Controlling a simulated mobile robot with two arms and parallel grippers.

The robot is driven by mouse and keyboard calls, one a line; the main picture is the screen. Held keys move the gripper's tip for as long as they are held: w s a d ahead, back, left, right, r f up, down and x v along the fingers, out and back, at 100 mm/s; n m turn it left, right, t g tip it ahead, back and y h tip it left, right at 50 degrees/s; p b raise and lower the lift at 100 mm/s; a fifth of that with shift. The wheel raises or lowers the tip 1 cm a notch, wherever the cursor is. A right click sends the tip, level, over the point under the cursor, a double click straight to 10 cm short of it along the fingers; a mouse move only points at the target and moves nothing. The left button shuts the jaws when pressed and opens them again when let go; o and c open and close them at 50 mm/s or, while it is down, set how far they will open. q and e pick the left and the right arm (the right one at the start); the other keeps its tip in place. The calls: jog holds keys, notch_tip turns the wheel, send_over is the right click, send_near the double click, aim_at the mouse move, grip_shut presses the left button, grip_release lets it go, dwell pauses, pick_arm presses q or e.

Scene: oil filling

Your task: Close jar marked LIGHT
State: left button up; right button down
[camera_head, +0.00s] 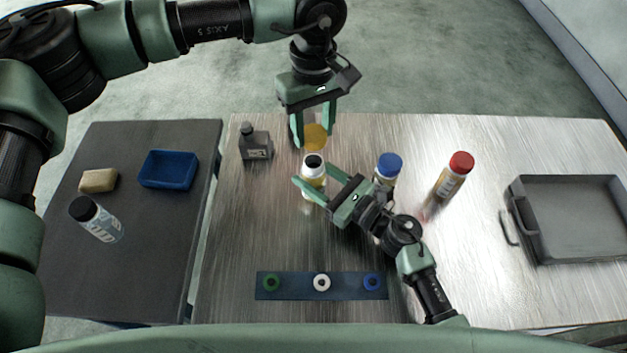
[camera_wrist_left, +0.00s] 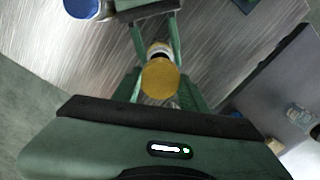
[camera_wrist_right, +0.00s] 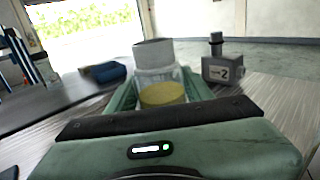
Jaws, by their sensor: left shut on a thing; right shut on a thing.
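An open jar (camera_head: 313,186) with a white rim, dark mouth and yellowish contents stands upright on the table in the head view. Its glass body and pale neck (camera_wrist_right: 154,55) show in the right wrist view. No LIGHT marking is readable. My right gripper (camera_head: 322,190) is shut on the jar's body from the right. My left gripper (camera_head: 313,130) is shut on a round yellow lid (camera_head: 315,138), held just behind the jar and apart from its mouth in the head view. The lid also shows in the left wrist view (camera_wrist_left: 160,78), overlapping the jar's neck.
A grey canister (camera_head: 256,146) stands left of the jar. A blue-capped bottle (camera_head: 388,165) and a red-capped bottle (camera_head: 450,183) stand right. A grey tray (camera_head: 575,252) is far right. A strip (camera_head: 297,286) with coloured rings lies in front. The left table holds a blue tray (camera_head: 168,185).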

aim_at(314, 160)
pick_arm(q)
jog(key=shift+f, duration=2.5)
jog(key=shift+f, duration=0.9)
jog(key=shift+f, duration=0.55)
jog(key=m, duration=0.7)
jog(key=shift+m, duration=0.4)
jog(key=m, duration=0.4)
jog(key=shift+d+m, duration=0.1)
jog(key=shift+m, duration=0.2)
jog(key=m, duration=0.3)
jog(key=shift+m, duration=0.4)
